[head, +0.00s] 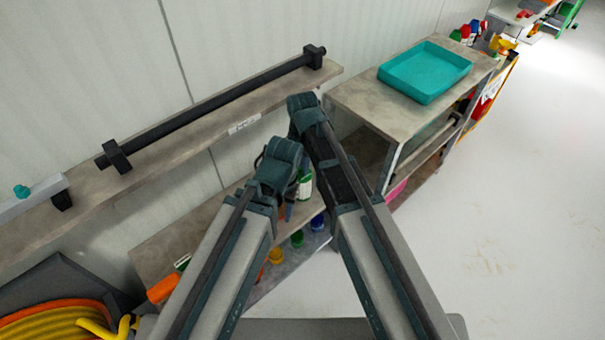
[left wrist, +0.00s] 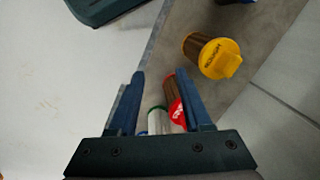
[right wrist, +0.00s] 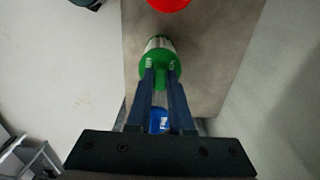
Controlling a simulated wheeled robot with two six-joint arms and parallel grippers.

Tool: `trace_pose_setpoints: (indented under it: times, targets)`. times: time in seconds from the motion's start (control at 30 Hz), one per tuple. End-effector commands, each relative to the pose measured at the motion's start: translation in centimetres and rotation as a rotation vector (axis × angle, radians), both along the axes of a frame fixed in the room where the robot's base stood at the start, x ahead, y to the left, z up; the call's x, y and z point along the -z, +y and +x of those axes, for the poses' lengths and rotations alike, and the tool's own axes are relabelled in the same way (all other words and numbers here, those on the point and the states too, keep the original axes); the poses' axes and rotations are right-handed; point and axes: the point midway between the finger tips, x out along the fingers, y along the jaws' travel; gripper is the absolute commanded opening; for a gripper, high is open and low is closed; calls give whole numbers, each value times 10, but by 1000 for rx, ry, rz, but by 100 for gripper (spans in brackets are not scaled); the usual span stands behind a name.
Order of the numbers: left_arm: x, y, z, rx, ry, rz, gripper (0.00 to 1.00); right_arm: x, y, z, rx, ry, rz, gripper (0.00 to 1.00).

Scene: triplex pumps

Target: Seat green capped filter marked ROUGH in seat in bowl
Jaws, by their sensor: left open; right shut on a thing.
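My right gripper (right wrist: 162,82) is shut on the tab of a green cap in the right wrist view. The green capped filter (right wrist: 158,55) has a pale body. The white marks on its cap are too small to read. My left gripper (left wrist: 155,88) is open in the left wrist view. A filter with a red cap (left wrist: 177,112) and a pale cylinder with a green rim (left wrist: 158,121) show between its fingers, not gripped. A yellow capped filter marked ROUGH (left wrist: 212,56) lies beyond them. In the head view my wrists hide most of both grippers. I cannot make out the bowl or its seat.
Several coloured caps, such as a green one (head: 297,238), are on the low shelf beneath my arms. A turquoise tray (head: 424,74) sits on the cabinet to the right. A black bar (head: 215,108) runs along the wall shelf. The floor (head: 500,220) at right is clear.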

Motion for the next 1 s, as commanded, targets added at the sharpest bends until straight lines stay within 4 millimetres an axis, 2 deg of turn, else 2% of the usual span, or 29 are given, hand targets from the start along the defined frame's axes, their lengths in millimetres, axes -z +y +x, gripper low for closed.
trace_pose_setpoints:
  times: [0.27, 0.8, 1.0]
  targets:
    - [-18, 0, 0, 0, 0, 0, 49, -18, 0, 0, 0, 0, 0, 0]
    - [-95, 0, 0, -1, 0, 0, 49, -95, 0, 0, 0, 0, 0, 0]
    - [-101, 0, 0, -1, 0, 0, 49, -101, 0, 0, 0, 0, 0, 0]
